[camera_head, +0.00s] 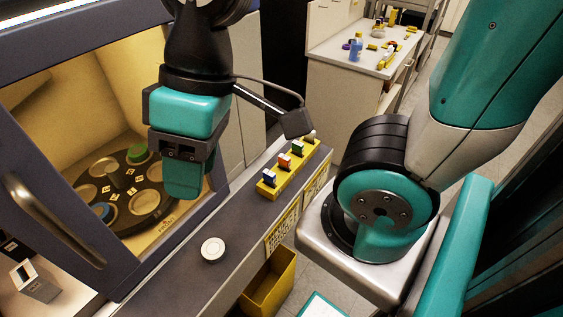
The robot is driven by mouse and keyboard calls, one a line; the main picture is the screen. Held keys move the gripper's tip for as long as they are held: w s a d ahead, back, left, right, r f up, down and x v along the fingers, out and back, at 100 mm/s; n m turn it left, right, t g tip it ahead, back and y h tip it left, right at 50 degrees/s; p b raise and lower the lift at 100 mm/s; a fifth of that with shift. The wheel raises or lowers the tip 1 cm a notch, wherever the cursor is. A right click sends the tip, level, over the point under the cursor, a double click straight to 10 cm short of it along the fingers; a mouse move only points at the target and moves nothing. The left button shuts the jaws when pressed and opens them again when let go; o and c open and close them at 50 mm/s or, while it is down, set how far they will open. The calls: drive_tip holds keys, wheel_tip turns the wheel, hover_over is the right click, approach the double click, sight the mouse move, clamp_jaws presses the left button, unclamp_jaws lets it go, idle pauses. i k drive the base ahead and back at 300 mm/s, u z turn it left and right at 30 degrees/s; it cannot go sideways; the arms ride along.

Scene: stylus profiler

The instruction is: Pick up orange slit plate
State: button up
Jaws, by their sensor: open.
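The orange slit plate (284,160) stands in a yellow rack (273,191) on the dark bench ledge, right of centre. A blue plate stands on its near side and a green plate on its far side. My gripper (184,190) hangs to the left of the rack, in front of the instrument's opening. It is open, with nothing seen between its teal fingers. It is apart from the orange plate. The gap between the fingers is hard to see from this side.
The lit instrument chamber holds a dark round carousel (155,204) at the left. A white round disc (213,249) lies on the ledge. A yellow bin (268,284) stands below the ledge. A side table (340,54) with small items is at the back.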

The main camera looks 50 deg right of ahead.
sight(284, 161)
drive_tip(key=z, duration=1.15)
drive_tip(key=k, duration=0.8)
drive_tip(key=u, duration=0.65)
drive_tip(key=i, duration=0.5)
